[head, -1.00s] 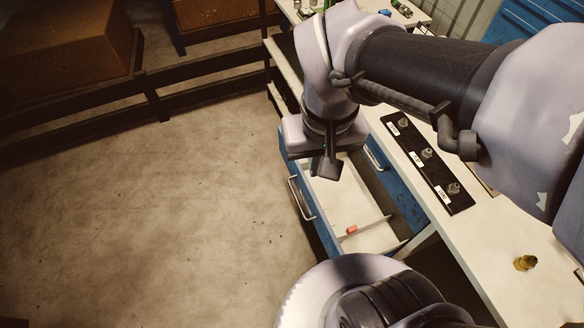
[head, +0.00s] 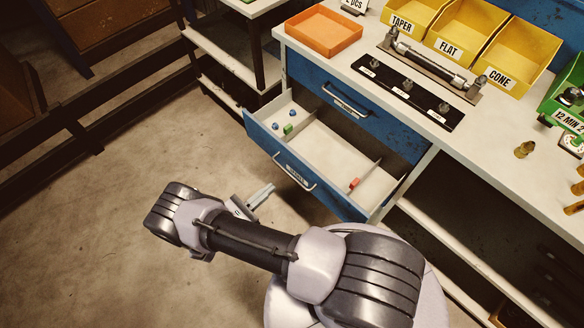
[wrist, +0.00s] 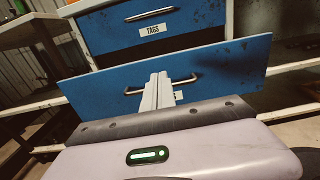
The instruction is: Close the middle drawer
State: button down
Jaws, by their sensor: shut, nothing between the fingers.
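The open drawer (head: 318,199) has a blue front and a pale interior with dividers. It is pulled well out of the bench, below a shut drawer (head: 355,108). Its metal handle (head: 296,172) faces me. In the wrist view the open drawer's front (wrist: 225,65) spans the picture, with its handle (wrist: 188,80) partly behind my fingers. My gripper (head: 273,187) is shut and empty, in front of the drawer front near the handle. It also shows in the wrist view (wrist: 158,78), pointing at the front. I cannot tell whether the fingertips touch it.
The open drawer holds a green block (head: 288,129), small blue pieces and a red piece (head: 354,183). The shut drawer above bears a TAGS label (wrist: 152,29). An orange tray (head: 323,31) and yellow bins (head: 470,35) stand on the bench. The floor at left is clear.

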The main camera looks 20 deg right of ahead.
aim_at(301, 162)
jog(key=b+x, duration=0.2)
jog(key=x, duration=1)
jog(key=shift+f, duration=0.1)
